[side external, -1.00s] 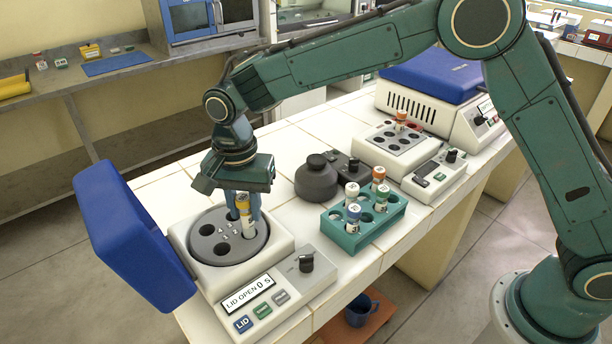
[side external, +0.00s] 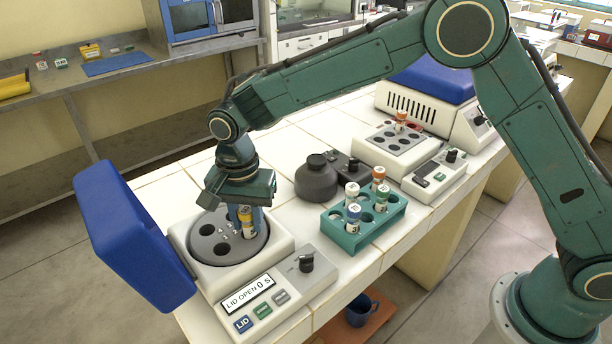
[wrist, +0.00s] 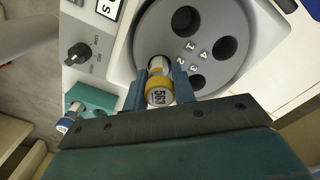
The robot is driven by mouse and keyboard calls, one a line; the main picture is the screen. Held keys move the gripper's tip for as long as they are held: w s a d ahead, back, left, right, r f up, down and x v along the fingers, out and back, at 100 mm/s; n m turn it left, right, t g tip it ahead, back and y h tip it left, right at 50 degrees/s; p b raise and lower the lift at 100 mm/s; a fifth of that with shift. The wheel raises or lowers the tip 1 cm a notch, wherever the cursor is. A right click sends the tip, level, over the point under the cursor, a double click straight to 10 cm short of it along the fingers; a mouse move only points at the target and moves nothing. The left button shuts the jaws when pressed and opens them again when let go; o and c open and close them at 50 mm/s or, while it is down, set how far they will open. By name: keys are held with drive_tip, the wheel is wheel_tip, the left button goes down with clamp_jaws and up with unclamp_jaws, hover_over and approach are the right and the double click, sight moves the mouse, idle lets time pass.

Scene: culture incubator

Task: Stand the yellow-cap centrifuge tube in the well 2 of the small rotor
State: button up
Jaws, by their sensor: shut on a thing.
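The yellow-cap centrifuge tube (side external: 246,224) is upright between the blue fingers of my gripper (side external: 243,219). In the wrist view its yellow cap (wrist: 160,92) sits between the two fingers (wrist: 158,88), which are shut on it. The small rotor (side external: 212,242) is a grey disc in the open centrifuge and also shows in the wrist view (wrist: 240,72). The tube stands at the well beside the number 2, and its lower end is hidden there, seemingly inside the well. The wells by 1, 3 and 4 look empty.
The blue lid (side external: 130,240) stands open at the left. The control panel (side external: 268,300) reads LID OPEN. A teal rack (side external: 350,238) with several tubes stands to the right. A dark round device (side external: 316,180) is behind it. Bare tiles lie between.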

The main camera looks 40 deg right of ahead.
drive_tip(key=shift+f, duration=0.15)
drive_tip(key=o, duration=1.4)
drive_tip(key=shift+r, duration=3.75)
